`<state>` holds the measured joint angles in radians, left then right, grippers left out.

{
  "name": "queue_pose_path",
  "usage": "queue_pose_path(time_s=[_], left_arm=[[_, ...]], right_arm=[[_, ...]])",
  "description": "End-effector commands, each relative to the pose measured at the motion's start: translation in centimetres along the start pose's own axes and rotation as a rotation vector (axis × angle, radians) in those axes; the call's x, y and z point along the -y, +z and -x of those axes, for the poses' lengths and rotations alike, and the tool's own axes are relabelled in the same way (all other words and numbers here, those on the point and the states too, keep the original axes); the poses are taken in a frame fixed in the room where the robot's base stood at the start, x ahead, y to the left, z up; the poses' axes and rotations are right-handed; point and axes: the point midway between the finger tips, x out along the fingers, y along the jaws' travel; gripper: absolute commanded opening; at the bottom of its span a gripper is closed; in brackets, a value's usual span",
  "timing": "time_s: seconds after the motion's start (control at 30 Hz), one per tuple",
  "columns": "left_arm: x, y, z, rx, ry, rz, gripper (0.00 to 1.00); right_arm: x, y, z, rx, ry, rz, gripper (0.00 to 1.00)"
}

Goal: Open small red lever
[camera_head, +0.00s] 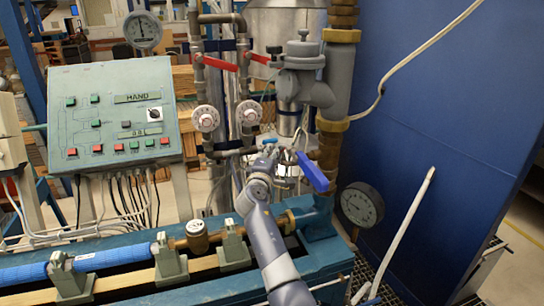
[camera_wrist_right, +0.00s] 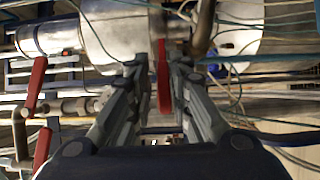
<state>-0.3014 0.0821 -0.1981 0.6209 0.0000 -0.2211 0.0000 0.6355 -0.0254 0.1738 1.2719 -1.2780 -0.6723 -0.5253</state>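A narrow red lever (camera_wrist_right: 163,85) shows in the right wrist view between the two fingers of my right gripper (camera_wrist_right: 160,70). The fingers are apart, with a visible gap on each side of the lever. In the head view my right gripper (camera_head: 284,152) is among the pipes below the grey valve body, left of a blue lever handle (camera_head: 312,172). I cannot make out the narrow red lever there. Two longer red levers, one left (camera_head: 220,63) and one right (camera_head: 260,58), sit higher on the pipes. My left gripper is not in view.
A control panel (camera_head: 117,115) stands at the left. A pressure gauge (camera_head: 361,204) is right of my arm, before a large blue wall (camera_head: 450,100). A blue bench (camera_head: 210,290) with a clamped pipe lies below. Cables and pipes crowd the gripper's surroundings.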

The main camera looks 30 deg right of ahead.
Motion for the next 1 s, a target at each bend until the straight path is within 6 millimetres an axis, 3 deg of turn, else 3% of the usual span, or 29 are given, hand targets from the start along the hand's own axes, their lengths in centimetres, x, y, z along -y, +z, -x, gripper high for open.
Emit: queue_pose_path(time_s=[0.1, 0.27, 0.7, 1.0], left_arm=[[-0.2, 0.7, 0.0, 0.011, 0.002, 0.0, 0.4], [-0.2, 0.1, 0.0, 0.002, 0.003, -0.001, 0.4], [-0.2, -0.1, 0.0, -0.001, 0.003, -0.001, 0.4], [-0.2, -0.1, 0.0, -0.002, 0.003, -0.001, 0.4]], right_arm=[[0.2, 0.0, 0.1, 0.0, -0.003, 0.001, 0.18], [0.4, -0.1, 0.7, -0.002, -0.005, 0.001, 0.18], [0.3, 0.0, 6.5, 0.0, -0.004, 0.0, 0.18], [0.2, 0.1, 7.3, 0.001, -0.004, 0.001, 0.18]])
